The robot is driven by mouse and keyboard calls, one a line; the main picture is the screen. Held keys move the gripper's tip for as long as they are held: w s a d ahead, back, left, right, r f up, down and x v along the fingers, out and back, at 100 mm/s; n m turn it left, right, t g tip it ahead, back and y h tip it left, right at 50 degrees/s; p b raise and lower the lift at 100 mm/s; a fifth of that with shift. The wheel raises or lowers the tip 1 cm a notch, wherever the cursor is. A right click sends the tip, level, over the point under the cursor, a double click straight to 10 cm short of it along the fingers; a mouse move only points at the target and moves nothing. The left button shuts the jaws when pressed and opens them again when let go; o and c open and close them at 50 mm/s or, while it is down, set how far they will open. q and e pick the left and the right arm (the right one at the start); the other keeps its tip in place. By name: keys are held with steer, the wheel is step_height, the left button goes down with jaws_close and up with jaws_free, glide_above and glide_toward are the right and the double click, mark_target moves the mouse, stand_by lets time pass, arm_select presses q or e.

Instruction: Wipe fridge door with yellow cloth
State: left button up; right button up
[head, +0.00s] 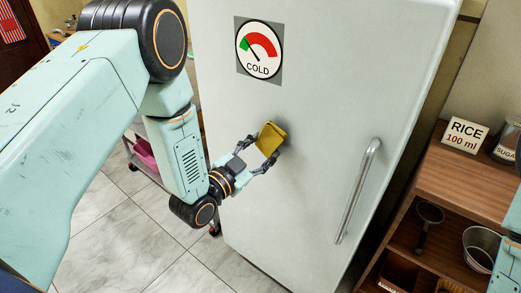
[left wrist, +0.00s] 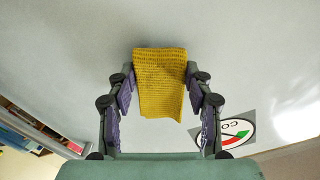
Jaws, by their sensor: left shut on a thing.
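The yellow cloth (head: 270,138) is folded and held at the fingertips of my left gripper (head: 262,155). In the left wrist view the cloth (left wrist: 160,85) sits between the two fingers of my left gripper (left wrist: 160,92), with its ribbed weave showing. The white fridge door (head: 310,110) is right behind the cloth. The cloth is at or very near the door surface; I cannot tell whether it touches. The door also fills the background in the left wrist view (left wrist: 60,60). My right gripper is not in view.
A round "COLD" gauge sticker (head: 259,49) is high on the door. A vertical metal handle (head: 357,190) stands out at the door's right. A wooden shelf (head: 470,180) at the right holds a RICE sign (head: 465,134), a sugar tin (head: 506,142) and pots. Tiled floor (head: 130,240) lies at the left.

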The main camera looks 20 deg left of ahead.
mark_target(285, 146)
arm_select(q)
steer(key=shift+x, duration=0.85)
steer(key=shift+s+d, duration=0.25)
steer(key=shift+d, duration=0.35)
steer(key=shift+s+d, duration=0.2)
steer(key=shift+d, duration=0.45)
steer(key=shift+s+d, duration=0.25)
steer(key=shift+d, duration=0.35)
steer(key=shift+w, duration=0.1)
steer(key=shift+w+a, duration=0.35)
steer(key=shift+a, duration=0.55)
steer(key=shift+w+a, duration=0.2)
steer(key=shift+a, duration=0.3)
steer(key=shift+w+a, duration=0.15)
steer(key=shift+a, duration=0.4)
steer(key=shift+s, duration=0.1)
steer(key=shift+p+v, duration=0.7)
steer(key=shift+v, duration=2.25)
